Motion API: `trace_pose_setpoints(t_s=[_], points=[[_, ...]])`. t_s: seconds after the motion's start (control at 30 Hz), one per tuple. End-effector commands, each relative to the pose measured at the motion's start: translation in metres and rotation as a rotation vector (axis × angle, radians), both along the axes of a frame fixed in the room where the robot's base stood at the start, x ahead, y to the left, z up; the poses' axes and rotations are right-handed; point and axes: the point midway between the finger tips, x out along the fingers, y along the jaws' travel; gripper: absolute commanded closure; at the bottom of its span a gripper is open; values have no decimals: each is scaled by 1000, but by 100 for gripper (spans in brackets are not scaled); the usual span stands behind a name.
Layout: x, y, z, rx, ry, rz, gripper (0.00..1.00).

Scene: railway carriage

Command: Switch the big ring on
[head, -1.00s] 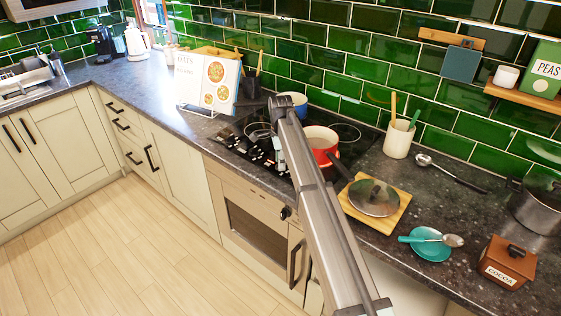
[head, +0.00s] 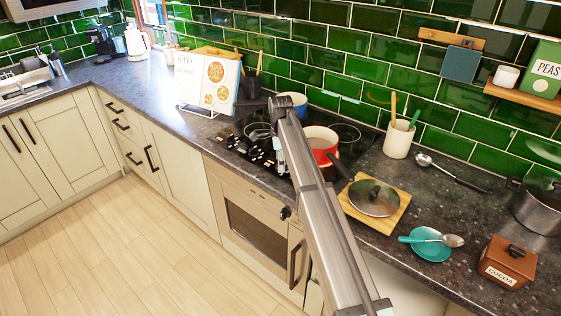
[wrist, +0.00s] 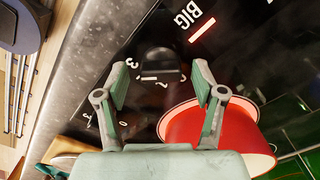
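In the wrist view a dark knob (wrist: 160,63) stands on the black hob, with white numbers around part of it. The word BIG (wrist: 188,14) and a bright pinkish-red bar (wrist: 202,30) are just beyond it. My gripper (wrist: 160,78) is open, its two fingers apart with the knob between and slightly ahead of them; I see no contact. The knob's exact setting is hard to read.
A red pot (head: 321,139) stands on the hob, close to the right finger in the wrist view (wrist: 225,125). A blue pot (head: 293,101) is behind my arm. A recipe stand (head: 207,82) is to the left, and a lid on a board (head: 374,197) to the right.

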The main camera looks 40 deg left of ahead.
Motion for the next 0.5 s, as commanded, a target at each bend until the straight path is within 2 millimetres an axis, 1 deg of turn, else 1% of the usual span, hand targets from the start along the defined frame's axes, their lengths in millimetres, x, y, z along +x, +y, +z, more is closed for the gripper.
trace_pose_setpoints(t_s=[0.17, 0.27, 0.37, 0.5], points=[[0, 1, 3, 1, -1, 1, 31], [1, 1, 12, 1, -1, 1, 31], [1, 1, 26, 1, -1, 1, 31], [1, 1, 52, 2, -2, 1, 31]])
